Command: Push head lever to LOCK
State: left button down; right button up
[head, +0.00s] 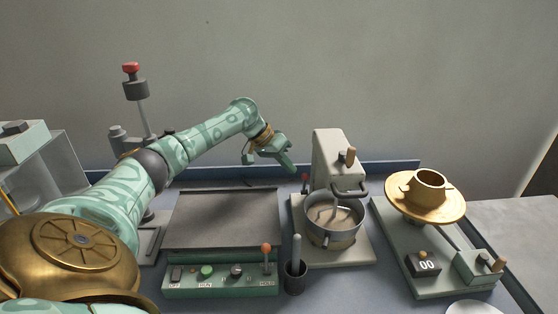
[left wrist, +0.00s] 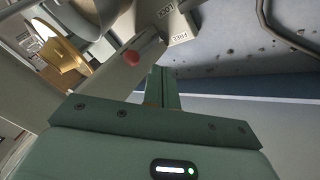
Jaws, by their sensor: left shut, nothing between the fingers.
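The stand mixer (head: 329,160) is pale, with a metal bowl (head: 333,234) under its head. A small lever with a red ball knob (head: 305,178) sits at the left side of the mixer. In the left wrist view the red knob (left wrist: 131,57) shows near a LOCK label (left wrist: 167,12) and a FREE label (left wrist: 180,38). I cannot tell for sure at which label the lever stands. My left gripper (head: 289,166) is shut and empty, above and left of the lever. Its closed fingers (left wrist: 164,86) appear apart from the knob. My right gripper is out of view.
A flat dark plate (head: 225,218) with a green control panel (head: 220,279) lies left of the mixer. A scale-like device (head: 425,262) and a gold dish with a cup (head: 426,191) are at right. The wall is behind.

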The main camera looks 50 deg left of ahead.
pick_arm(q)
jog(key=shift+w+d+r, duration=0.1)
jog(key=shift+d+r, duration=0.05)
jog(key=shift+d, duration=0.8)
